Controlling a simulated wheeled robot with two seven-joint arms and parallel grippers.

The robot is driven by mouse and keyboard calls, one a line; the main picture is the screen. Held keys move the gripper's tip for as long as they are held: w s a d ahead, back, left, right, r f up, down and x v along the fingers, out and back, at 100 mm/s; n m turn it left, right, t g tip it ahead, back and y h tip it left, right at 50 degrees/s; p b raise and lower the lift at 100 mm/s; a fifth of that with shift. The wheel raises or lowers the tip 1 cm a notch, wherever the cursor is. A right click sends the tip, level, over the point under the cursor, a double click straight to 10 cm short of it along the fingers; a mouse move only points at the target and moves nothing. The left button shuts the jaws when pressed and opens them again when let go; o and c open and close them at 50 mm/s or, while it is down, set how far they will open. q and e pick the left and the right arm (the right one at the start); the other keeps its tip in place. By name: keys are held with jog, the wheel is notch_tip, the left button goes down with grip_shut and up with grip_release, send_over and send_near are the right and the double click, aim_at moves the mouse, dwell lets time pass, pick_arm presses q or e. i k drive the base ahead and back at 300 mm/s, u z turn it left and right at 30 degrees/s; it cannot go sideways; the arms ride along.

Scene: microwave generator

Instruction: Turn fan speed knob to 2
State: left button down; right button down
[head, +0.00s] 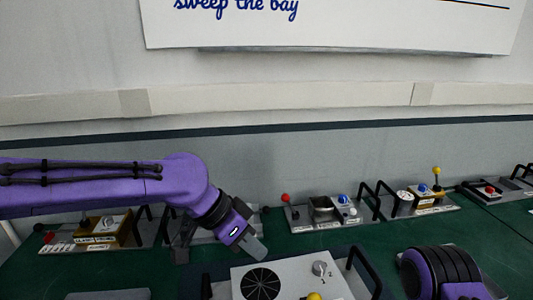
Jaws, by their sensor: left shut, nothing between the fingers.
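The fan panel is a white plate (293,266) on a dark base at the bottom centre of the head view. It carries a round black fan grille (262,284) and a small grey knob (320,268) with number marks beside it. The marks are too small to read the setting surely. My left gripper (257,250) is shut and empty, just above and behind the panel's far left edge, left of the knob and apart from it. Part of my right arm shows at the bottom right; its gripper is out of view. The panel's near part is cut off.
A yellow ball knob (314,297) shows at the panel's bottom edge. A black handle (362,268) stands right of the plate. Behind are panels with a red ball lever (286,198) and a yellow ball lever (437,171).

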aim_at(319, 266)
jog(key=k, duration=0.95)
